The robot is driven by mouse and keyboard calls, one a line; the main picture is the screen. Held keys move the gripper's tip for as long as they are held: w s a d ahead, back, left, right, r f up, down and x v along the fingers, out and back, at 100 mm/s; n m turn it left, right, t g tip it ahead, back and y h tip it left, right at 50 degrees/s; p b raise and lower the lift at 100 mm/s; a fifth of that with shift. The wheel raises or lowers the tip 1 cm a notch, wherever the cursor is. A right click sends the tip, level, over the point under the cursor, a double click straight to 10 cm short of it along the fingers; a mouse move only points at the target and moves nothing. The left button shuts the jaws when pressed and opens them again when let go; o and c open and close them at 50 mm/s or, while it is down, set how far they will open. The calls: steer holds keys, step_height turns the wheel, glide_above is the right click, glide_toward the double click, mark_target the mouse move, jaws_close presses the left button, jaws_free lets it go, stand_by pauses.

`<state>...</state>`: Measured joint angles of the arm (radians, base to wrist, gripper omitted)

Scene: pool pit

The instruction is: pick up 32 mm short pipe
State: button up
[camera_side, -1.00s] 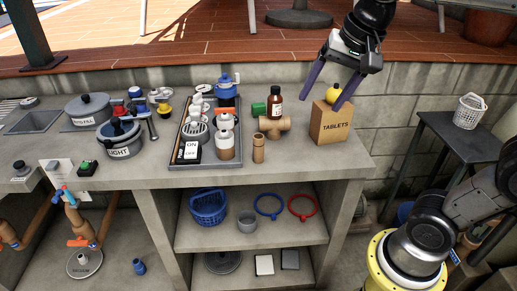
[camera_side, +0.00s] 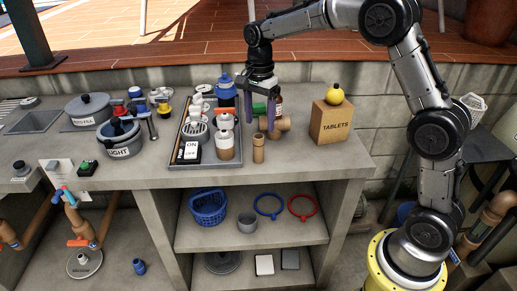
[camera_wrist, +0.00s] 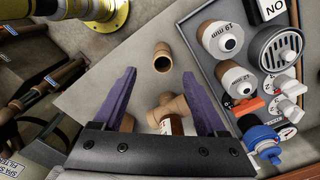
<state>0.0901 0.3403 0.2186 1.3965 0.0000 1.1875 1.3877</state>
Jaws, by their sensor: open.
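A short tan-brown pipe (camera_side: 258,149) stands upright on the stone counter near its front edge. In the wrist view its open round end (camera_wrist: 162,58) faces the camera. No size mark is readable on it. My gripper (camera_side: 259,112) points down above and slightly behind the pipe, with its purple fingers spread and nothing held. In the wrist view the gripper (camera_wrist: 158,74) has the pipe between and just beyond its fingertips, apart from both. A brown tee fitting (camera_side: 279,124) lies behind the pipe and shows between the fingers in the wrist view (camera_wrist: 168,112).
A tray (camera_side: 205,163) with valves, a drain and white-labelled fittings stands left of the pipe. A brown bottle (camera_side: 278,104) stands behind the tee, partly hidden by my gripper. A TABLETS box (camera_side: 330,125) with a yellow item (camera_side: 335,95) stands right.

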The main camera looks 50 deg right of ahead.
mark_target(259, 148)
steer(key=f, duration=1)
steer(key=shift+w+f, duration=0.2)
steer(key=shift+f, duration=0.1)
jaws_close()
